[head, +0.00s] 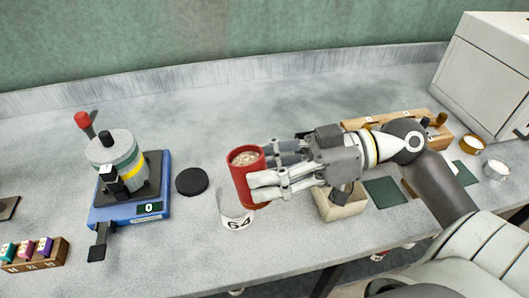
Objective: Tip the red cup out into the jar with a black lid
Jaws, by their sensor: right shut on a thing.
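My right gripper (268,170) is shut on the red cup (253,188), its fingers around the cup's right side. The cup is nearly upright, with a pale grainy filling (244,158) showing at its mouth. A clear or whitish jar (237,220) with a number label stands just below and behind the cup in the picture; the cup hides much of it, including most of its mouth. A flat black disc (192,181), which looks like the jar's lid, lies on the counter to the left of the jar. My left gripper is not in view.
A blue device with a "0" display (149,208) carries a grey-topped vessel (110,146) at left. A wooden rack of coloured vials (36,262) is at the front left. A wooden box (342,208) stands under my right arm. The back middle counter is clear.

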